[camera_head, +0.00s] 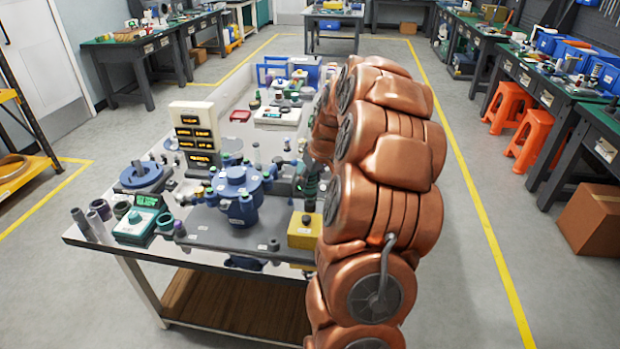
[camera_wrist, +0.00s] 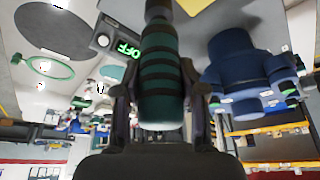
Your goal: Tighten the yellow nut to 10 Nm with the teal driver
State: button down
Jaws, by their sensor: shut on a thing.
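My gripper (camera_wrist: 156,78) is shut on the teal driver (camera_wrist: 162,98), a teal handle with dark bands, with one finger on each side. The driver's dark shaft runs out of the top of the wrist view. In the head view, my copper-coloured arm hides most of the gripper, and part of the dark green driver shows beside it (camera_head: 311,187). The blue vessel (camera_head: 240,190) stands on a grey plate on the bench. It also shows to the right of the driver in the wrist view (camera_wrist: 240,72). I cannot make out the yellow nut in either view.
A yellow block (camera_head: 304,231) sits near the bench's front right, close to my arm. A teal meter (camera_head: 143,222), grey cylinders (camera_head: 100,209) and a cream display stack (camera_head: 196,132) crowd the left.

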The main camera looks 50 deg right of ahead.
jog(key=shift+f+b, duration=0.85)
jog(key=shift+f, duration=0.15)
dwell(1.8)
jog(key=shift+r, duration=0.2)
dwell(0.4)
jog(key=shift+r, duration=2.35)
